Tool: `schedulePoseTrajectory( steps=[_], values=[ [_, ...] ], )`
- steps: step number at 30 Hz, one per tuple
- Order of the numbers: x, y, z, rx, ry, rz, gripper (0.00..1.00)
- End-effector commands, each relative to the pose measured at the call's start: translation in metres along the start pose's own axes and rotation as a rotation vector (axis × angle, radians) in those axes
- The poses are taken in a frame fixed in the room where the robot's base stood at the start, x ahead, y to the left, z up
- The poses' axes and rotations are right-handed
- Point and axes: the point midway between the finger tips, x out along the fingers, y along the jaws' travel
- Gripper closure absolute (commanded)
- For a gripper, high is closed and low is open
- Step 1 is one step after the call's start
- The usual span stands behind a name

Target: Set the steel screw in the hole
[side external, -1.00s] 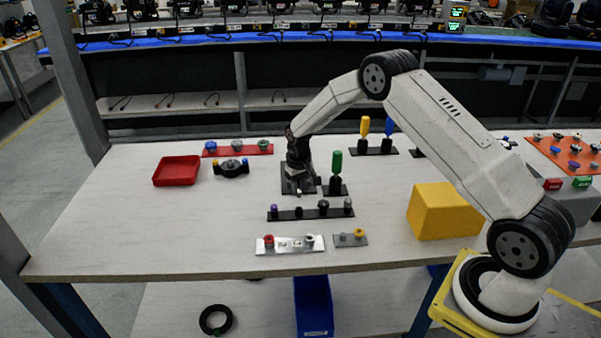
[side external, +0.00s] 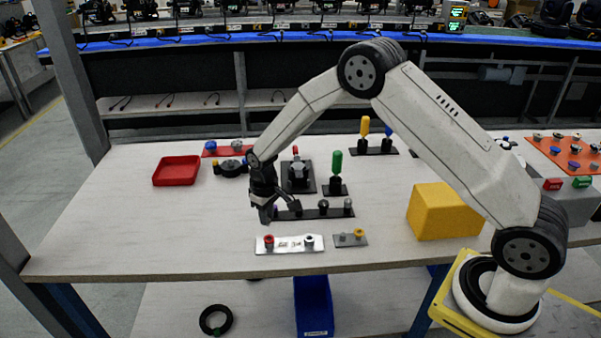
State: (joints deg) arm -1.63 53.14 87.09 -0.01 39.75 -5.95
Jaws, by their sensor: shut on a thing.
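My gripper (side external: 267,217) points down at the left end of a black strip (side external: 311,214). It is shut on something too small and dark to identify. I cannot tell its height above the table. Several small knobs or screws stand on the strip, including a grey one (side external: 348,204) at its right end; the gripper hides the left end. In front lies a pale plate (side external: 288,245) with a red knob (side external: 268,241) and a steel-coloured round piece (side external: 309,241). I cannot tell which piece is the steel screw or where the hole is.
A dark fixture with a red top (side external: 296,170) and a green-handled tool (side external: 337,165) stand behind the strip. A small grey plate (side external: 350,240) lies at front right. A red tray (side external: 177,170) is at left, a yellow block (side external: 443,211) at right. The front-left table is clear.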

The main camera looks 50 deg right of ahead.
Motion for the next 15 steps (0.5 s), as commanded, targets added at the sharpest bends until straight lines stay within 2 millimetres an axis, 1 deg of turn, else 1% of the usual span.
schedulePoseTrajectory(
  steps=[8,15],
  values=[
    [0.004,0.000,0.000,0.001,0.000,0.000,1.00],
    [0.014,0.001,0.000,0.002,-0.001,0.000,1.00]
  ],
)
